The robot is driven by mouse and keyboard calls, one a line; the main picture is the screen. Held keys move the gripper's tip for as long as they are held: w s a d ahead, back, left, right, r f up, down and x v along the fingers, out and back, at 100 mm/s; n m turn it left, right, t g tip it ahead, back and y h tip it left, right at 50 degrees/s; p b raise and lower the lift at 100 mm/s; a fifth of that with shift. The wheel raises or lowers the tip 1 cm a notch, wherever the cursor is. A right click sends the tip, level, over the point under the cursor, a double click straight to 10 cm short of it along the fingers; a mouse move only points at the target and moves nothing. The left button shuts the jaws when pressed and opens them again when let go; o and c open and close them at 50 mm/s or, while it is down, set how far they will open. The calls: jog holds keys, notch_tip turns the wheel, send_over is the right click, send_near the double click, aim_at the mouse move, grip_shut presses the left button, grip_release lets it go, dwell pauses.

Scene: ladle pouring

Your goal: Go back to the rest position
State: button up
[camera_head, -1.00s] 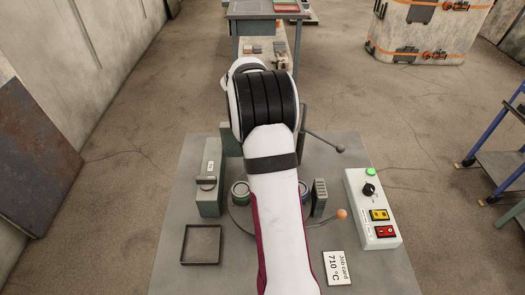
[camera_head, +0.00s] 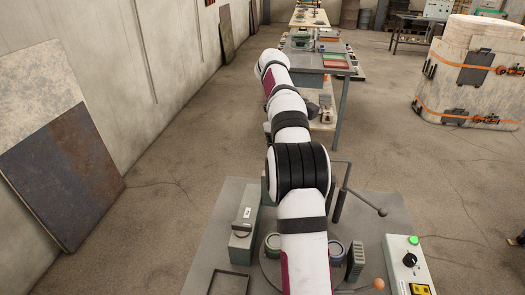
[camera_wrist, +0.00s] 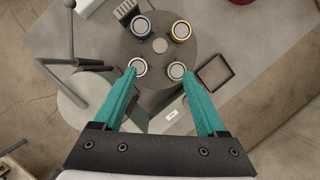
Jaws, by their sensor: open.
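My gripper (camera_wrist: 160,74) is open and empty in the wrist view, its two teal fingers spread wide. It points down over the round turntable (camera_wrist: 158,49) from some height, and nothing is between the fingers. Several small round cups stand on the turntable, including a blue-rimmed cup (camera_wrist: 141,26) and a yellow-rimmed cup (camera_wrist: 180,31). Two more cups show near the fingertips. In the head view my arm stretches up and away over the bench, and it hides the gripper and part of the turntable. A green-rimmed cup (camera_head: 272,243) and a blue-rimmed cup (camera_head: 336,250) show beside the arm.
A grey-green block (camera_head: 243,230) and a square frame (camera_wrist: 215,72) lie near the turntable. A lever with a dark knob (camera_head: 382,212) and an orange ball (camera_head: 379,284) stick out at right. A control box (camera_head: 405,262) stands farther right. Another bench (camera_head: 318,61) is behind.

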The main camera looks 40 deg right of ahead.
jog(key=shift+a, duration=0.1)
jog(key=s+a+r+m+t, duration=0.1)
jog(key=s+a, duration=0.3)
jog(key=a, duration=0.5)
jog(key=s+a+r+m+t, duration=0.1)
jog(key=s+a, duration=0.4)
jog(key=a, duration=0.5)
jog(key=s+a+f+m+t+y, duration=0.1)
jog(key=s+a+f+m+t, duration=0.1)
jog(key=s+a+f, duration=0.6)
jog(key=s+a+m, duration=0.1)
jog(key=s+a, duration=0.1)
jog(key=s, duration=0.2)
jog(key=shift+s+a+f+m+y, duration=0.3)
jog(key=shift+s+a+y, duration=0.1)
